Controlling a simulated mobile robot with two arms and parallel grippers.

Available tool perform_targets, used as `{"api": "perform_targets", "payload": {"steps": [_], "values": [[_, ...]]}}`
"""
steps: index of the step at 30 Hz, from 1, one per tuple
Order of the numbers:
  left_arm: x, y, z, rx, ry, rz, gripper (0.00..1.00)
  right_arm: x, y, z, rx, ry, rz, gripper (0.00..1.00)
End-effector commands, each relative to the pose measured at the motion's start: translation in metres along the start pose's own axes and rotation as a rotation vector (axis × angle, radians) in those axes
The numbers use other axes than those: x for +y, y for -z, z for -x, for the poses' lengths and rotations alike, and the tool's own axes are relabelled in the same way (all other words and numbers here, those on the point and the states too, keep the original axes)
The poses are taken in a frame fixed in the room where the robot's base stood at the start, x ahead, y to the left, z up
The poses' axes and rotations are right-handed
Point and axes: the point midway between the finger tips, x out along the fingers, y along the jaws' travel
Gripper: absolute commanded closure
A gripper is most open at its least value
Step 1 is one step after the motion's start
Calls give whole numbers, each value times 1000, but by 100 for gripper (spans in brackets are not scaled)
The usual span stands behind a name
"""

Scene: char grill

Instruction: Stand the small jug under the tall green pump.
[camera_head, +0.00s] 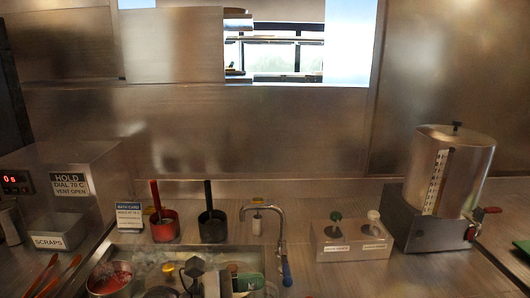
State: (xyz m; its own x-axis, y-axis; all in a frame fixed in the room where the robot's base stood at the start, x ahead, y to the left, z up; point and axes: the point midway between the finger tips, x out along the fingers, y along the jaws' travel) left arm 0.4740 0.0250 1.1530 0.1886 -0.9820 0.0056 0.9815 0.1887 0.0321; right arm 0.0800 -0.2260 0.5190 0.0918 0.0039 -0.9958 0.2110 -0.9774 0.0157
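A green-topped pump (336,218) stands at the left of a pale box (352,240) on the back counter, right of the tap. A white-topped pump (373,217) stands to its right on the same box. Both box labels are too small to read. I cannot pick out the small jug with certainty; a metal vessel (10,222) at the far left edge is partly cut off and may be it. No jug shows in front of the pumps. Neither of my grippers can be made out in this view.
A sink (215,252) at bottom centre holds dark items, a red-filled cup (110,279) and a green block (248,282). A tap (280,240) rises behind it. A metal dispenser (445,180) stands right. Red pot (165,230) and black pot (212,228) stand behind the sink.

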Motion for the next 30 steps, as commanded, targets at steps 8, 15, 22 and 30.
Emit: {"api": "perform_targets", "payload": {"steps": [8, 15, 22, 30], "values": [[22, 32, 52, 6, -70, 3, 70, 12, -2, 0, -3, -15, 5, 55], [42, 55, 115, 10, -145, 3, 70, 14, -3, 0, -3, -18, 6, 55], [56, 65, 173, 11, -211, 2, 70, 3, 0, 0, 0, -4, 0, 55], [65, 65, 216, 9, -262, 1, 70, 0, 0, 0, 1, 0, -1, 55]]}}
